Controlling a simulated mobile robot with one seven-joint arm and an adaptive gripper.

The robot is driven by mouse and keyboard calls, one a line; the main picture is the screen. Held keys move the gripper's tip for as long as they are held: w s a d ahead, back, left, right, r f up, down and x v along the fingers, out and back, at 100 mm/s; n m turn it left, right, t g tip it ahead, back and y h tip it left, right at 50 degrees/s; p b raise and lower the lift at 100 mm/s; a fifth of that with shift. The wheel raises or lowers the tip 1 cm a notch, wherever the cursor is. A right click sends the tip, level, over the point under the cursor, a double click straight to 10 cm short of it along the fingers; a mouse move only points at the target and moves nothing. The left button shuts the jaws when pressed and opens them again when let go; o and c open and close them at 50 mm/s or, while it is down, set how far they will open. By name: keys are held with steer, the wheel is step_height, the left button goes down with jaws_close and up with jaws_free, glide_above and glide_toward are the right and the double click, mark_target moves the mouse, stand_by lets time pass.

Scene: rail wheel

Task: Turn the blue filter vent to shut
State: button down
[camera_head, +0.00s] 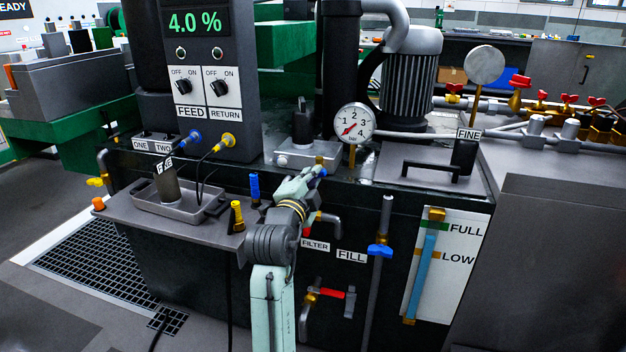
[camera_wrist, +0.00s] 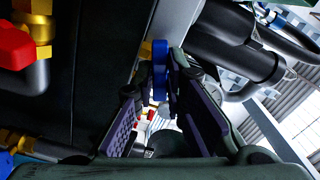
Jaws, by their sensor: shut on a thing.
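The blue filter vent (camera_wrist: 160,72) shows in the wrist view as a small upright blue handle, next to a brass fitting at the edge of the grey tank top. My gripper (camera_wrist: 157,88) has its two fingers on either side of this handle and is shut on it. In the head view my gripper (camera_head: 317,174) is at the tank's front top edge, and a bit of the blue vent (camera_head: 324,172) shows at its tip. My fingers and wrist hide most of the vent there. I cannot tell how far it is turned.
Below my arm are a red-handled valve (camera_head: 330,293) and the FILTER label (camera_head: 315,244). A blue-handled valve (camera_head: 380,250) is on the pipe beside the FILL label (camera_head: 351,256). A pressure gauge (camera_head: 354,122) stands behind my gripper. A shelf with a metal tray (camera_head: 205,212) juts out to the left.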

steer(key=shift+f, duration=0.1)
steer(key=m+b, duration=0.4)
steer(key=c, duration=1.5)
jaws_free()
steer(key=shift+s, duration=0.1)
steer(key=shift+b+v, duration=0.55)
steer(key=shift+v, duration=2.9)
